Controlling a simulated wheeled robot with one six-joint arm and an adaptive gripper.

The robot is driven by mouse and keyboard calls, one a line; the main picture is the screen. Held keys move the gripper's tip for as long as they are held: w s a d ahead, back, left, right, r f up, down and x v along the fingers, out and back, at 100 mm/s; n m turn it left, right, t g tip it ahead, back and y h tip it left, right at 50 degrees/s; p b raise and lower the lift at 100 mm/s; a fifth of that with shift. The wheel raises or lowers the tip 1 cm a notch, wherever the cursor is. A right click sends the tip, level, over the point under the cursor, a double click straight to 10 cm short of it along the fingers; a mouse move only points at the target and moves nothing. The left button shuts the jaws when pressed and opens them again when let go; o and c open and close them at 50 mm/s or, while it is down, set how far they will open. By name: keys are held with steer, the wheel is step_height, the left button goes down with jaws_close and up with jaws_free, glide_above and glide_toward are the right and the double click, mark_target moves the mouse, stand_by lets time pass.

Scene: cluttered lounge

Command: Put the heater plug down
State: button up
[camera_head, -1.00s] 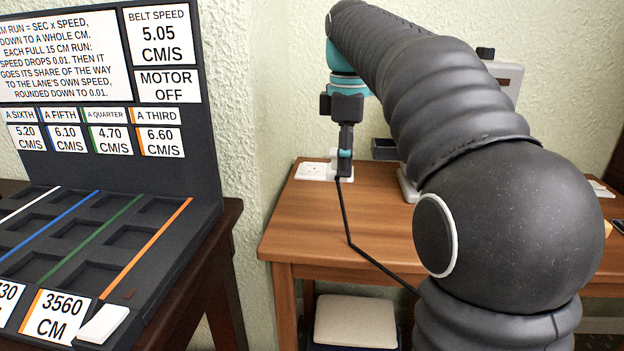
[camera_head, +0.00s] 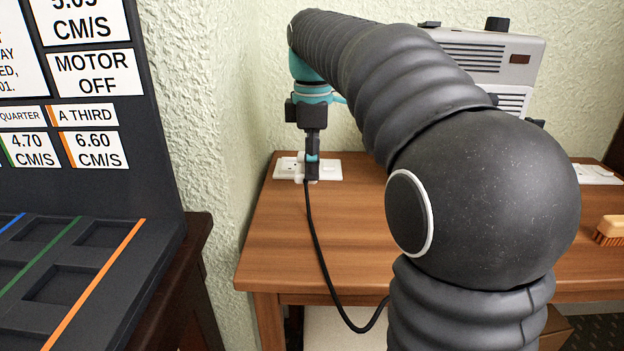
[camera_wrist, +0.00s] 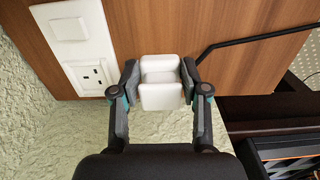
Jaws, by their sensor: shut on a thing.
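My gripper (camera_head: 312,178) is above the back left corner of the wooden table, beside a white socket plate (camera_head: 280,172). In the wrist view my gripper (camera_wrist: 160,82) is shut on the white heater plug (camera_wrist: 160,98), with one finger on each side. The plug is beside the socket plate (camera_wrist: 97,45), which has a switch and a three-pin outlet. The outlet's holes are bare. A black cord (camera_head: 316,250) hangs from my gripper in a slack loop past the table's front edge. The plug's pins are hidden, and whether it touches the table is unclear.
A grey vented heater (camera_head: 490,58) stands at the back of the table (camera_head: 275,235), partly behind my arm. A brush (camera_head: 610,229) and another white plate (camera_head: 597,174) are at the right. A dark display stand (camera_head: 150,180) is at the left. The table's front left is clear.

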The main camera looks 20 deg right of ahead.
steer(key=shift+f+b, duration=0.3)
steer(key=shift+f, duration=1.35)
steer(key=shift+f, duration=0.45)
steer(key=o, duration=1.3)
step_height(320, 180, up, 13)
steer(key=p, duration=0.3)
